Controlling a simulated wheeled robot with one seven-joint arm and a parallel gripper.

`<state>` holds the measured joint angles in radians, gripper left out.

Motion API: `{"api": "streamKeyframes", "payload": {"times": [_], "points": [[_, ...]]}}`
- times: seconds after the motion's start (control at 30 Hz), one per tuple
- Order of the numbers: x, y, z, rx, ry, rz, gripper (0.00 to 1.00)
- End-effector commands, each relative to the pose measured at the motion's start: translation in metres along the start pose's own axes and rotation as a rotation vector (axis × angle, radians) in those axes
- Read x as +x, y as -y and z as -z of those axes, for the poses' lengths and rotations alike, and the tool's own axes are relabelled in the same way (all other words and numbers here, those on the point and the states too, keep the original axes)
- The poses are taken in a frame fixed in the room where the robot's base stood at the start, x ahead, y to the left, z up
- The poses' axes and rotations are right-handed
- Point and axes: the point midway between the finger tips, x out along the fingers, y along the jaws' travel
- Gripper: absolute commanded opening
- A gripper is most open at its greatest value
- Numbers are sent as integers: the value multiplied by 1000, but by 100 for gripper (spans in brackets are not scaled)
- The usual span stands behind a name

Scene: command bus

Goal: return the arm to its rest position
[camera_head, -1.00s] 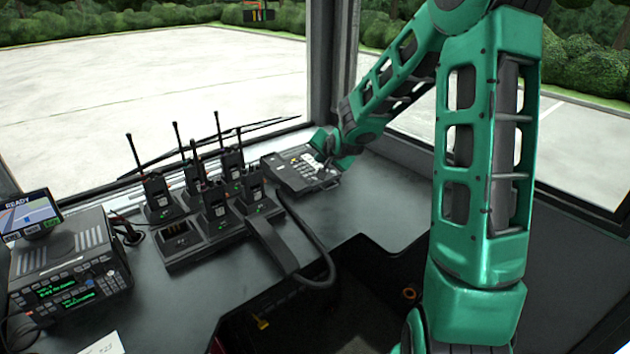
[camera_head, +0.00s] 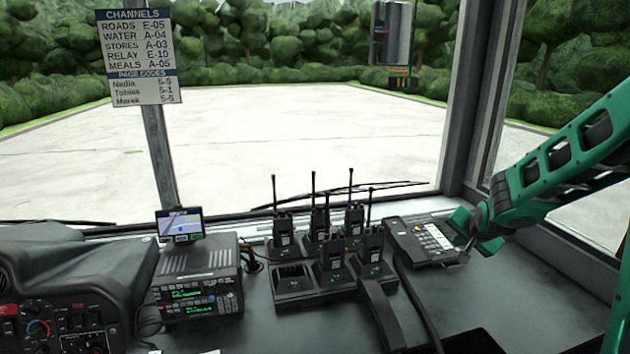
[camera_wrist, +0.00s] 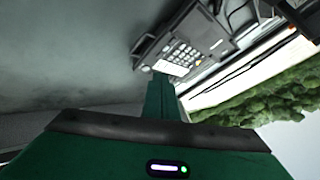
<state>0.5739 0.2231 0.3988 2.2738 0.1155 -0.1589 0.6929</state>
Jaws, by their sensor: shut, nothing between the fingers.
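My arm reaches in from the right in the head view. My gripper (camera_head: 464,226) is at its end, by the right side of a dark keypad unit (camera_head: 408,240) with pale keys on the counter. In the wrist view my green gripper fingers (camera_wrist: 160,92) are together with nothing between them. Their tips point toward the keypad unit (camera_wrist: 160,45), and I cannot tell whether they touch it.
Several handheld radios (camera_head: 332,262) with upright antennas stand in a charger left of the keypad unit. A black handset (camera_head: 380,308) and its cord lie in front. A radio console (camera_head: 197,285) and dashboard (camera_head: 70,300) are farther left. A window post (camera_head: 468,120) rises behind.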

Motion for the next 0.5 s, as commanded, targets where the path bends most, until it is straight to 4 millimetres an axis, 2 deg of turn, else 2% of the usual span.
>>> {"api": "streamKeyframes", "payload": {"times": [0.03,0.27,0.5], "points": [[-18,-12,-1,-44,13,-44,0],[-106,-86,-21,-211,151,-260,0],[-207,-155,-62,-303,362,-393,0]]}}
